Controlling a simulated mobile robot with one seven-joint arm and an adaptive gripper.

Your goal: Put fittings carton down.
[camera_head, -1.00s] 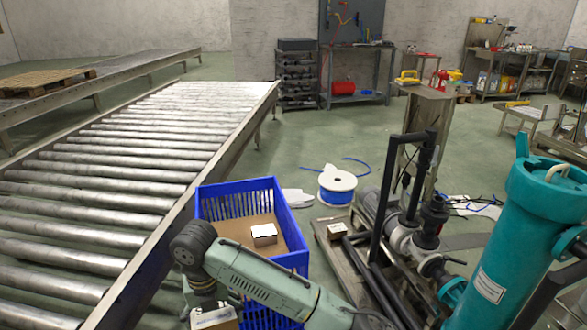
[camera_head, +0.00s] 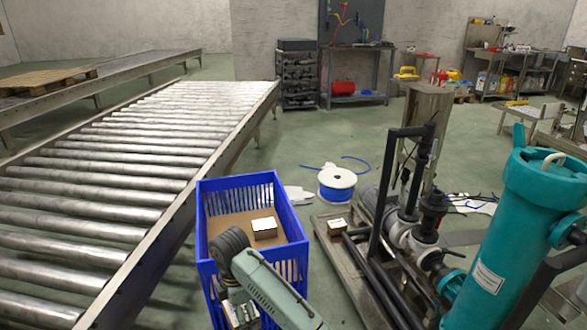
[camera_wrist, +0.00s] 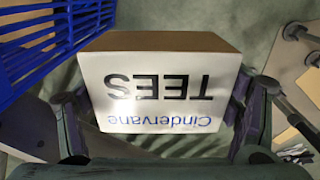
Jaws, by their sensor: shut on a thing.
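My gripper (camera_wrist: 162,112) is shut on a brown carton (camera_wrist: 160,88) with a white label that reads "Cindervane TEES", upside down in the wrist view. The fingers press on its left and right sides. In the head view my arm reaches over the near part of the blue crate (camera_head: 290,212) and hides most of the held carton. Another small carton with a white top (camera_head: 264,229) sits inside the crate, on a brown surface. In the wrist view the crate (camera_wrist: 50,45) shows at upper left, close to the held carton; I cannot tell whether they touch.
A roller conveyor (camera_head: 100,190) runs along the left. A blue cable reel (camera_head: 337,186) stands on the floor behind.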

